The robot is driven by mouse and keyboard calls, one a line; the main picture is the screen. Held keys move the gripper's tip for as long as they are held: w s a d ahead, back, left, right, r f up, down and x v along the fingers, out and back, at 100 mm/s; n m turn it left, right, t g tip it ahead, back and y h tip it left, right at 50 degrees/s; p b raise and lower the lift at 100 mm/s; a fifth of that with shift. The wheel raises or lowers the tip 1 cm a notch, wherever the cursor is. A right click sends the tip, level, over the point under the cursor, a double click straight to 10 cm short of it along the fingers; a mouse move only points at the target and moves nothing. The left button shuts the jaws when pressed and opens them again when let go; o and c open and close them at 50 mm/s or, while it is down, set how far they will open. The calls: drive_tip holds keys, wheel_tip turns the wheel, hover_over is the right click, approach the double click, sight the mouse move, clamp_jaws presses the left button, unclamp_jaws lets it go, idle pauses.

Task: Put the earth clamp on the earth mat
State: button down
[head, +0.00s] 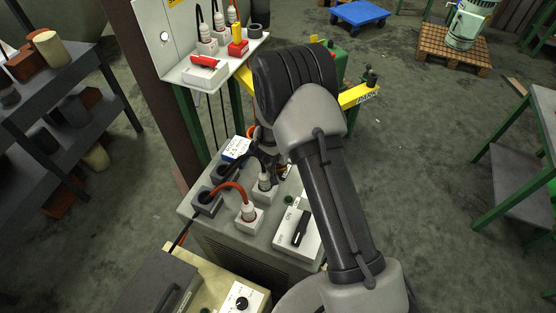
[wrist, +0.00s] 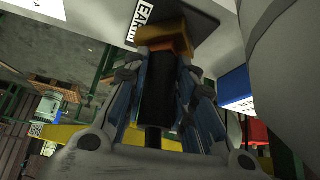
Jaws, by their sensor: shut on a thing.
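My gripper (wrist: 162,75) is shut on the earth clamp (wrist: 157,90), which has a black handle and a brass-orange head. The head points away from my palm, toward the top of the wrist view. A dark plate, seemingly the earth mat (wrist: 203,18), lies just beyond the head, with a white label partly reading "EAR" beside it. The head overlaps the plate's edge in the picture; I cannot tell if they touch. In the head view my arm hides most of the gripper and the clamp, and I cannot make out the mat.
A grey cabinet (head: 190,208) with sockets, an orange cable (head: 229,186) and an ON/OFF switch (head: 299,232) stands under my arm. A white shelf (head: 172,74) with plugs is behind left. A yellow bar (head: 357,96) crosses behind my arm.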

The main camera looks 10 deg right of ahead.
drive_tip(key=shift+r, duration=0.25)
drive_tip(key=shift+f, duration=0.1)
drive_tip(key=shift+f, duration=0.15)
drive_tip(key=c, duration=1.3)
unclamp_jaws()
drive_tip(key=shift+c, duration=0.2)
